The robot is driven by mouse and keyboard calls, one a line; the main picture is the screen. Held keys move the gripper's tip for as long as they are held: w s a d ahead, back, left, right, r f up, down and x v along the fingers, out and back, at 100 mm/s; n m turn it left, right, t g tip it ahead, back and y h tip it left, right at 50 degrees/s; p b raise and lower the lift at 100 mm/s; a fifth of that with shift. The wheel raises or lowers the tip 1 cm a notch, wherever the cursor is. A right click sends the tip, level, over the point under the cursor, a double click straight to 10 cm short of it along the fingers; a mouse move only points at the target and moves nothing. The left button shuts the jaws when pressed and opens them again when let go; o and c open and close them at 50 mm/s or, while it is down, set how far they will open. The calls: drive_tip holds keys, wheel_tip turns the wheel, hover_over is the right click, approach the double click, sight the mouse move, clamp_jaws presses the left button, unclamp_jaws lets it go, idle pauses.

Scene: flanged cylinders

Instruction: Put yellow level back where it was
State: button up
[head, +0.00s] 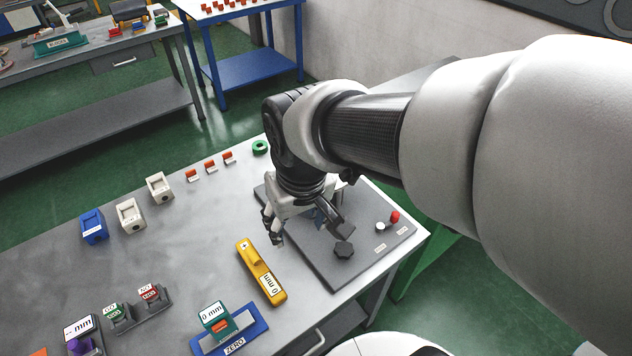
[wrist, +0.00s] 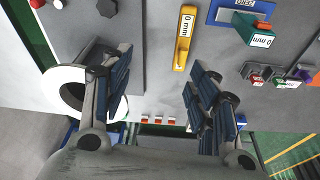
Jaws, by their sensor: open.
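The yellow level (head: 262,272) lies on the grey table in the head view, left of the dark plate. It carries a white "0 mm" label and a raised yellow handle. In the wrist view the yellow level (wrist: 181,55) shows at the top middle, beyond the fingertips and apart from them. My gripper (head: 307,232) is over the dark plate, to the right of the level. In the wrist view my gripper (wrist: 160,72) has its fingers wide apart with nothing between them.
The dark plate (head: 388,257) bears a black knob, a white piece and a red piece. A blue "ZERO" base (head: 256,331) with a teal "0 mm" block (head: 215,317) stands at the front. Small labelled blocks (head: 150,294) sit left. The middle of the table is clear.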

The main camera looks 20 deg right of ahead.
drive_tip(key=s+d+r+t, duration=0.1)
drive_tip(key=s+d+r, duration=0.1)
drive_tip(key=s, duration=0.3)
drive_tip(key=s+d+r+m+t, duration=0.1)
drive_tip(key=s+d+r, duration=0.1)
drive_tip(key=s, duration=0.3)
drive_tip(key=shift+s, duration=0.25)
idle(0.8)
